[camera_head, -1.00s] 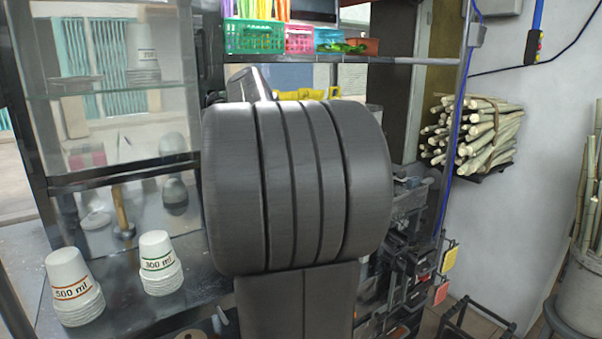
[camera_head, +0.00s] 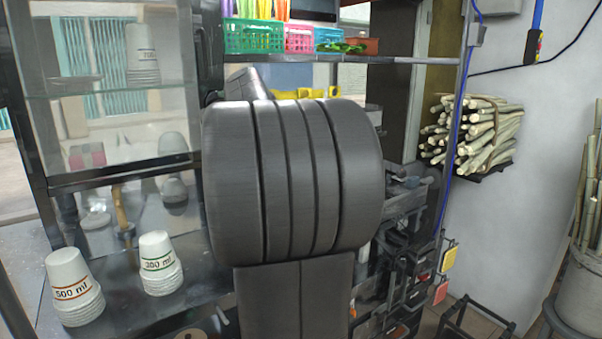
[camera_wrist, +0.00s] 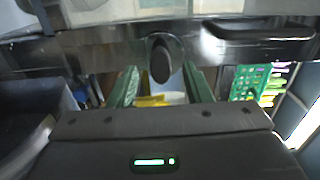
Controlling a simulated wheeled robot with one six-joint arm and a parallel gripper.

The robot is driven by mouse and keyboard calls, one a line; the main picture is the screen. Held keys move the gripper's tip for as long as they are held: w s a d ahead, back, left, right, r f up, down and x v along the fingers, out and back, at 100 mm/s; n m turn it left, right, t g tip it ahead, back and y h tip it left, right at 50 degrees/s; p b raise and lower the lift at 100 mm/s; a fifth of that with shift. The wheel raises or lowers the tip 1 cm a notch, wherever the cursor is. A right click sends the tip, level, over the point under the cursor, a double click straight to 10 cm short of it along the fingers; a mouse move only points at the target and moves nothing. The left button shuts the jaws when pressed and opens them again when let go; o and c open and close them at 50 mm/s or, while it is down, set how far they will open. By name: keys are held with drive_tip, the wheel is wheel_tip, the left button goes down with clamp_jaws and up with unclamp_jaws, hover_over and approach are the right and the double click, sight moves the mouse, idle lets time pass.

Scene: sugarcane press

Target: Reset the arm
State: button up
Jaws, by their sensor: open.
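My gripper (camera_wrist: 160,88) shows in the wrist view with its two green fingers spread apart and nothing between them. Beyond the fingers is a dark metal surface with a dark rounded knob (camera_wrist: 160,60). Part of something yellow shows low between the fingers. In the head view my large grey arm link fills the middle and hides my gripper and much of the press area behind it.
Stacks of white cups marked 500 ml (camera_head: 73,287) and 300 ml (camera_head: 160,264) stand on the counter at left. A green basket (camera_head: 254,36) sits on the upper shelf (camera_head: 420,60). Cane bundles (camera_head: 474,134) rest on a wall rack at right.

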drive_tip(key=b+v, duration=0.2)
drive_tip(key=v, duration=0.9)
drive_tip(key=w+a+m+p, duration=0.7)
drive_tip(key=w+m+p, duration=0.4)
drive_tip(key=m+p, duration=0.6)
drive_tip(key=shift+r+m+p, duration=0.25)
drive_tip(key=shift+m+p, duration=0.15)
drive_tip(key=shift+p, duration=1.2)
drive_tip(key=shift+f, duration=0.15)
